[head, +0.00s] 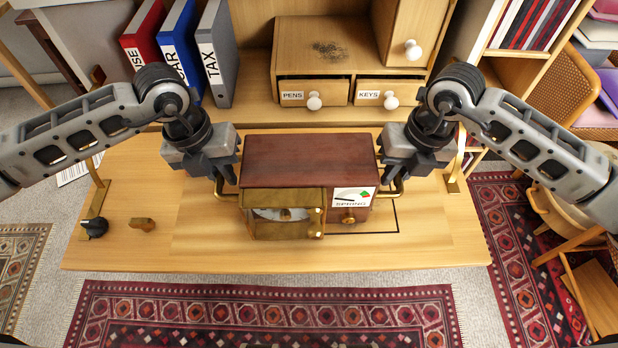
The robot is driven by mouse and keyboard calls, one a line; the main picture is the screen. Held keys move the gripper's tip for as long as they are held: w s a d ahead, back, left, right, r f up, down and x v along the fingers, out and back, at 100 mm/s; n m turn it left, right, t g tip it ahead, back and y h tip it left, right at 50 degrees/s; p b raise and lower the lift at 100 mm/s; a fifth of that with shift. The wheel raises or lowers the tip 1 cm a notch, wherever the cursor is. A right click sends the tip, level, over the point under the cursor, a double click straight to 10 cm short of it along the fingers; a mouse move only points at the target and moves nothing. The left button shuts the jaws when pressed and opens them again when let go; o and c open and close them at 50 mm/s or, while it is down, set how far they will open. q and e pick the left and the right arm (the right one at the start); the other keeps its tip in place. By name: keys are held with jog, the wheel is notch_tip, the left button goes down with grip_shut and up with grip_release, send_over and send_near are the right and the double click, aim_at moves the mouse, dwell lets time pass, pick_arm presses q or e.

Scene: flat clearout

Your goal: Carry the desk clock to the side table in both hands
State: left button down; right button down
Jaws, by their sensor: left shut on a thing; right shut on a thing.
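The desk clock (305,160) is a wooden box with a reddish-brown top, in the middle of the head view. Its front has a brass-framed glazed part and a white label reading SPRING. A brass handle sticks out at each side. My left gripper (224,182) is shut on the left handle, and my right gripper (393,180) is shut on the right handle. The clock is over the desk's fold-down board (150,195); I cannot tell whether it touches it. I cannot tell for sure which piece of furniture is the side table.
Behind the clock are a drawer unit (345,45) labelled PENS and KEYS and several binders (180,50). A dark knob (94,228) and a small wooden piece (142,224) lie at the board's left. Rounded wooden furniture (570,205) stands right. Patterned rugs (260,315) cover the floor.

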pick_arm(q)
jog(key=shift+r, duration=0.1)
jog(key=shift+w+r, duration=0.15)
jog(key=shift+r, duration=0.05)
pick_arm(e)
jog(key=shift+w+r, duration=0.15)
jog(key=shift+r, duration=0.1)
